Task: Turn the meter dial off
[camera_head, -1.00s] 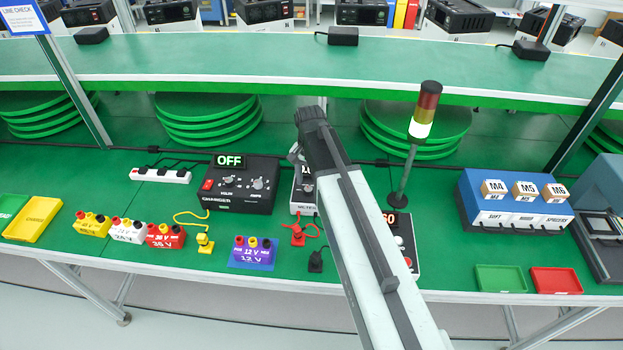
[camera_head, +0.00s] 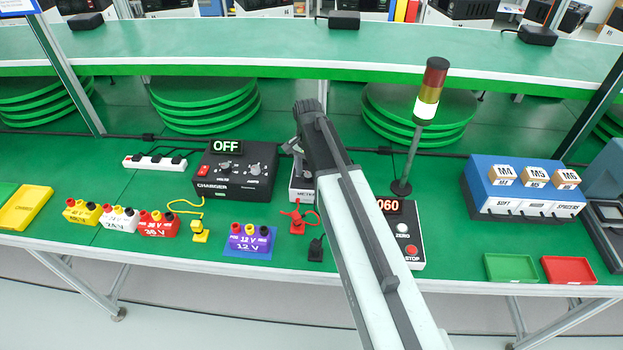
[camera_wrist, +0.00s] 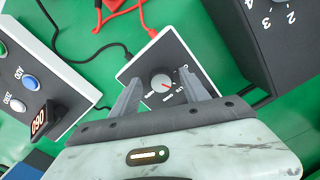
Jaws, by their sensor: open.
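The meter (camera_head: 300,194) is a small box on the green bench, mostly hidden behind my arm in the head view. In the wrist view the meter (camera_wrist: 136,70) has a dark face with a round grey dial (camera_wrist: 160,83) bearing a red pointer mark. The small markings around the dial are too blurred to read. My gripper (camera_wrist: 159,76) is open, with one finger on each side of the dial in the picture. I cannot tell whether the fingers touch it. In the head view my gripper (camera_head: 296,152) is seen from behind, over the meter.
The charger (camera_head: 237,176), showing OFF, stands left of the meter. A box with a red 060 display and stop button (camera_head: 411,250) is at right, beside a signal tower (camera_head: 425,105). A red plug with leads (camera_head: 297,226) lies in front. A shelf runs behind.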

